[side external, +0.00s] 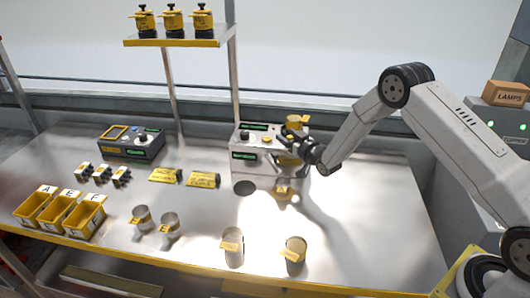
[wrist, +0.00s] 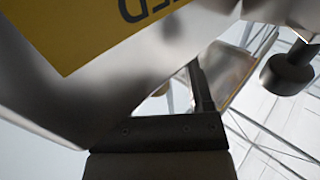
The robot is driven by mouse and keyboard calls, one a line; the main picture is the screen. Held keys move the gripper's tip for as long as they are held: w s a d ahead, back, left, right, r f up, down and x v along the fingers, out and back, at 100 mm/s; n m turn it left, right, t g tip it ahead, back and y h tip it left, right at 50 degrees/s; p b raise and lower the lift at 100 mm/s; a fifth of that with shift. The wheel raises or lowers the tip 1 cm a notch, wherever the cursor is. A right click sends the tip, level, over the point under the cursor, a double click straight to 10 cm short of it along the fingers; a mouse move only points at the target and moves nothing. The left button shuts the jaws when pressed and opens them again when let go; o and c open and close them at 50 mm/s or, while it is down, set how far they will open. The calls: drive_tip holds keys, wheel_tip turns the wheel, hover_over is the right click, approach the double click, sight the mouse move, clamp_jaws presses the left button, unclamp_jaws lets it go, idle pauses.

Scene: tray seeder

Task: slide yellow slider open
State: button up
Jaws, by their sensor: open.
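The white seeder machine (side external: 240,160) stands at the back middle of the bench, with dark knobs and green displays on its front. A yellow part (side external: 288,160) shows on its right side, behind and below my gripper (side external: 293,143); I cannot tell for certain that this is the slider, or how far open it is. My gripper is open, close beside the machine's right side. In the wrist view, a dark gripper part (wrist: 158,135) lies across the bottom. A yellow panel with dark letters (wrist: 85,30) fills the upper left, very close and upside down.
Two metal cups (side external: 233,253) with yellow labels stand at the front; two more (side external: 141,220) stand further left. Yellow bins (side external: 84,222) sit at the left. A dark control box (side external: 131,143) stands at the back left.

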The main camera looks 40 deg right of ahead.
sight(291, 138)
drive_tip(key=shift+s, duration=3.15)
drive_tip(key=s+a+r+g, duration=0.2)
drive_tip(key=s+g, duration=0.3)
drive_tip(key=s, duration=0.4)
drive_tip(key=s+a+r+g, duration=0.2)
drive_tip(key=s+g, duration=0.3)
drive_tip(key=s, duration=0.5)
drive_tip(key=s+a+r+g, duration=0.2)
drive_tip(key=s+g, duration=0.3)
drive_tip(key=s, duration=0.5)
drive_tip(key=shift+a+r, duration=0.15)
drive_tip(key=shift+a, duration=0.45)
